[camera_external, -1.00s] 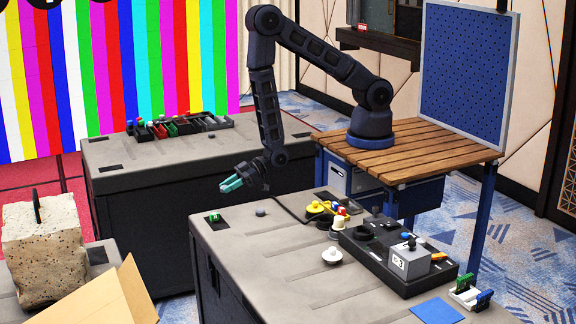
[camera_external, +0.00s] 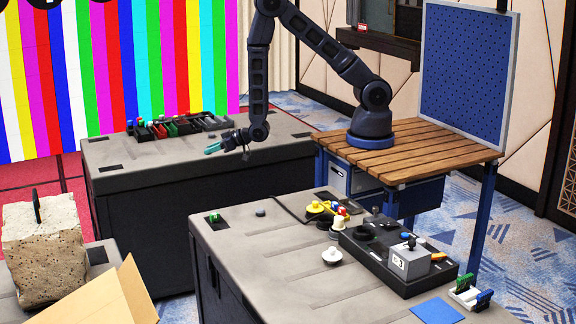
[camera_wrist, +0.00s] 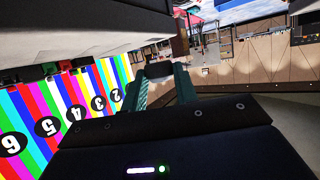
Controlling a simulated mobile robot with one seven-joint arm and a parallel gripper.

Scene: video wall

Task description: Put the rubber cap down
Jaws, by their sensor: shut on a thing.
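The cap is too small and dark to make out in the outside view. From that view I cannot tell how high it is above the case top.
Trays with red and green pieces (camera_external: 180,124) line the back of the far case. The near case (camera_external: 285,262) carries a black fixture (camera_external: 372,262), a white knob (camera_external: 332,256), a grey disc (camera_external: 260,212) and a blue square (camera_external: 437,311). The far case's front top is clear.

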